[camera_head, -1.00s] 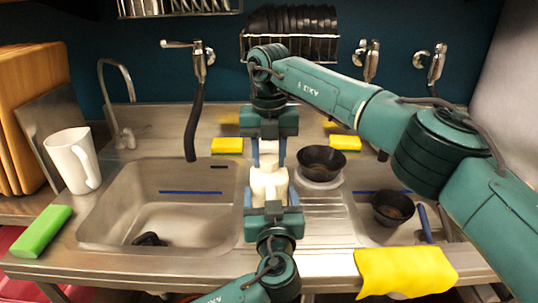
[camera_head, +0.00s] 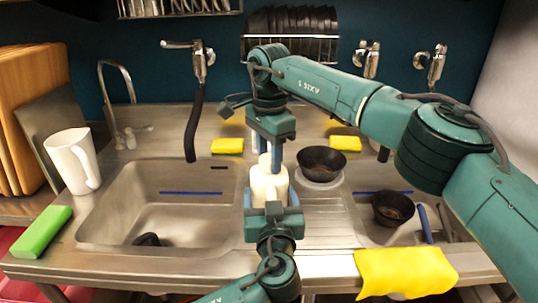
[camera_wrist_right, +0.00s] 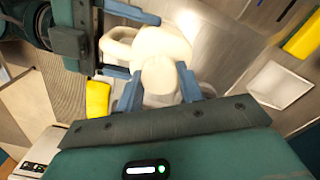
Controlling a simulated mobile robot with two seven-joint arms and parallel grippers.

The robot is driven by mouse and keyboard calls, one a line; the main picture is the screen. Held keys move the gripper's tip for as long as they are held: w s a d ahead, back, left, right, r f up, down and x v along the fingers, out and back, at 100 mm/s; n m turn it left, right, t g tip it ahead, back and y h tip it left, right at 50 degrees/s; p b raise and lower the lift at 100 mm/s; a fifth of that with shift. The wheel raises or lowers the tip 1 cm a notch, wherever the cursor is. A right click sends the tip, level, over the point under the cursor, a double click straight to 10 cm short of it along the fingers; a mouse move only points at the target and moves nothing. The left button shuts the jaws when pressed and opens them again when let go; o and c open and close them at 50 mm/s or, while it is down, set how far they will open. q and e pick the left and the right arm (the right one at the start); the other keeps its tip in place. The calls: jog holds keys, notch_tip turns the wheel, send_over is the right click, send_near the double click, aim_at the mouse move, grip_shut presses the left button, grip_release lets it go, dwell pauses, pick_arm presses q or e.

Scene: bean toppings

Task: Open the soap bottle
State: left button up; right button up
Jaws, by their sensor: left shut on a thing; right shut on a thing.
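The soap bottle (camera_head: 268,185) is cream-white and stands upright between my two grippers, on the strip between the two sinks. It also shows in the right wrist view (camera_wrist_right: 150,45). My left gripper (camera_head: 270,199) is shut around the bottle's body from the front. My right gripper (camera_head: 267,152) points down from above and is shut on the bottle's cap. In the right wrist view its blue fingers lie on both sides of the pale round cap (camera_wrist_right: 158,78). I cannot tell whether the cap is loose.
A large sink basin (camera_head: 125,215) lies left, with a dark object in it. Black bowls (camera_head: 321,160) (camera_head: 393,207) are at right. Yellow sponges (camera_head: 227,146) (camera_head: 345,143) lie behind. A white jug (camera_head: 72,160), green sponge (camera_head: 42,231) and yellow cloth (camera_head: 405,272) sit around the counter.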

aim_at(269, 158)
jog(key=shift+n, duration=0.3)
jog(key=shift+r, duration=0.15)
dwell(0.4)
jog(key=shift+r, duration=0.95)
jog(key=shift+r, duration=2)
pick_arm(q)
jog(key=o, duration=2)
jog(key=shift+c, duration=0.2)
jog(key=shift+s, duration=0.1)
pick_arm(e)
jog(key=shift+f, duration=0.1)
